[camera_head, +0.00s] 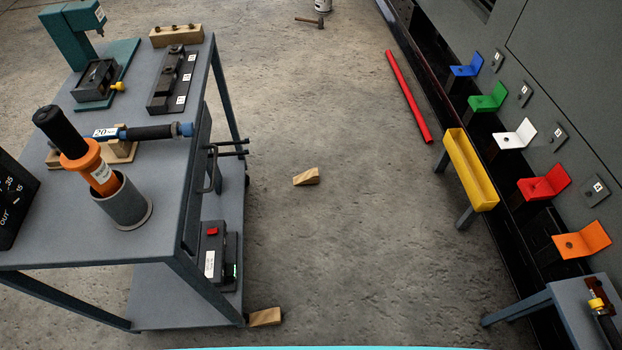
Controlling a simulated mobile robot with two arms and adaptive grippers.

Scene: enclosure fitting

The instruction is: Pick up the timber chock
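One timber chock (306,177), a small light-brown wooden wedge, lies on the concrete floor near the middle of the picture, clear of other things. A second wooden block (265,317) of like colour lies on the floor against the foot of the grey cart, at the lower left of centre. I cannot tell from the picture which of the two the task means. Neither of my grippers shows in the head view.
The grey cart (165,198) at left carries several tools, with handles (213,168) jutting from its side. At right are a yellow trough (468,168), coloured brackets along the dark enclosure, and a small table (575,305). A red bar (409,97) lies on the floor. The middle floor is open.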

